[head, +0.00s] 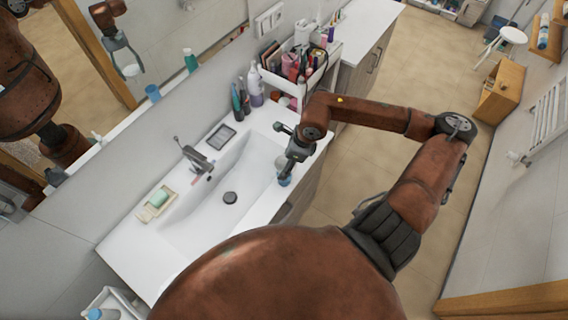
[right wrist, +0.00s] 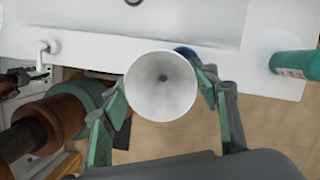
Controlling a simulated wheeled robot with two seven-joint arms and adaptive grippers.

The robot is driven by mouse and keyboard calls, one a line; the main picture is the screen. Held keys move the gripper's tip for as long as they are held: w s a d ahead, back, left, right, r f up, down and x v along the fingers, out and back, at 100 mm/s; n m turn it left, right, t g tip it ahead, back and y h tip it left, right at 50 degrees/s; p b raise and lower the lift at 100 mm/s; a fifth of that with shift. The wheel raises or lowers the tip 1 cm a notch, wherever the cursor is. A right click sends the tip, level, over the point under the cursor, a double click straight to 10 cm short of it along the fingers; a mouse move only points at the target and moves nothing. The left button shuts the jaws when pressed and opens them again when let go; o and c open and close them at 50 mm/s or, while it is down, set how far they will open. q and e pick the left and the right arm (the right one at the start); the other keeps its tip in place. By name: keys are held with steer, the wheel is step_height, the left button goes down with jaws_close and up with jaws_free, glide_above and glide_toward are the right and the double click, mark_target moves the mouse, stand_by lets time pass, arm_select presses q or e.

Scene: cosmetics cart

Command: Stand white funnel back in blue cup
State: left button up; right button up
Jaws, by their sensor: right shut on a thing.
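In the right wrist view, the white funnel (right wrist: 161,85) shows its round wide mouth to the camera, between the fingers of my right gripper (right wrist: 163,92), which is shut on it. In the head view, my right gripper (head: 287,170) points down at the counter's front edge beside the sink and hides most of the funnel.
A teal bottle (right wrist: 295,64) stands on the counter to the right in the wrist view. The sink (head: 222,190) and its faucet (head: 195,158) lie left of the gripper in the head view. A soap dish (head: 155,203) sits nearer. A filled organizer (head: 300,70) stands behind.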

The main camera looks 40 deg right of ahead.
mark_target(284, 162)
steer(key=w+f, duration=0.1)
steer(key=f, duration=0.1)
steer(key=w+d+f+p, duration=0.1)
steer(key=w+d+f, duration=0.1)
steer(key=f, duration=0.1)
steer(key=shift+w+d+f, duration=0.1)
steer(key=shift+w+f, duration=0.15)
steer(key=shift+f, duration=0.05)
step_height(284, 162, down, 3)
steer(key=shift+p, duration=0.95)
steer(key=shift+f+b, duration=0.6)
steer(key=shift+b, duration=0.1)
steer(key=o, duration=0.9)
steer(key=shift+o, duration=0.2)
